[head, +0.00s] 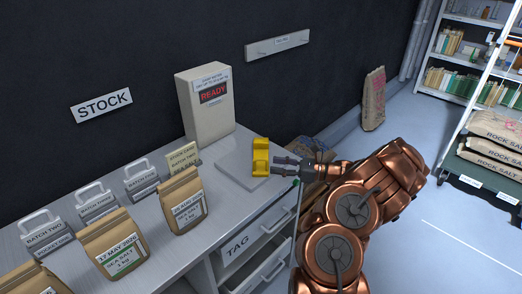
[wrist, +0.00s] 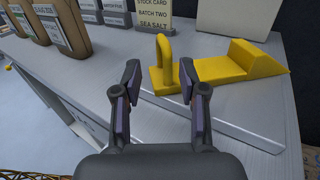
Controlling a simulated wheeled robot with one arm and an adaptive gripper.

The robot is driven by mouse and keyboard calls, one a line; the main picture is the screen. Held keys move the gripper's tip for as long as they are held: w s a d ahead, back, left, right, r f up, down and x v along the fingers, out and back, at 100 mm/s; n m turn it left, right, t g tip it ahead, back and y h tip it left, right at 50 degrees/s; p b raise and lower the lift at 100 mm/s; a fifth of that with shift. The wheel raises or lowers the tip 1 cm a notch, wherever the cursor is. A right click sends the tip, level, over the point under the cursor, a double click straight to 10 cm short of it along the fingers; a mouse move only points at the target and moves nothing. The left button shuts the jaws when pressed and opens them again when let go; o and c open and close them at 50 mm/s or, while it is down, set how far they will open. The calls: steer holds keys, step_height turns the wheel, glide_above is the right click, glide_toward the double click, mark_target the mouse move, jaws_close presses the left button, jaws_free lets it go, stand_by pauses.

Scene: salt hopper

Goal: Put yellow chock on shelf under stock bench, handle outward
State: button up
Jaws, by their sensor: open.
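The yellow chock (head: 261,157) sits on a thin grey plate (head: 232,184) near the right end of the stock bench (head: 150,225). In the wrist view the chock's wedge (wrist: 240,66) lies to the right, and its upright loop handle (wrist: 163,62) is on the left. My gripper (head: 284,166) is just right of the chock in the head view. In the wrist view my gripper (wrist: 160,76) is open and empty, its fingers either side of the handle in the picture. I cannot tell whether they touch it. The shelf under the bench is not clearly visible.
A READY box (head: 207,105) stands behind the chock. The bench front has a TAG drawer (head: 238,246). Rock salt sacks (head: 497,128) lie on a cart at right. Floor right of my arm is clear.

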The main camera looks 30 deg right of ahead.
mark_target(255, 162)
steer(key=x, duration=0.3)
steer(key=shift+r, duration=0.1)
steer(key=shift+p+x, duration=1.1)
steer(key=shift+x, duration=1.65)
steer(key=shift+f, duration=0.25)
jaws_close()
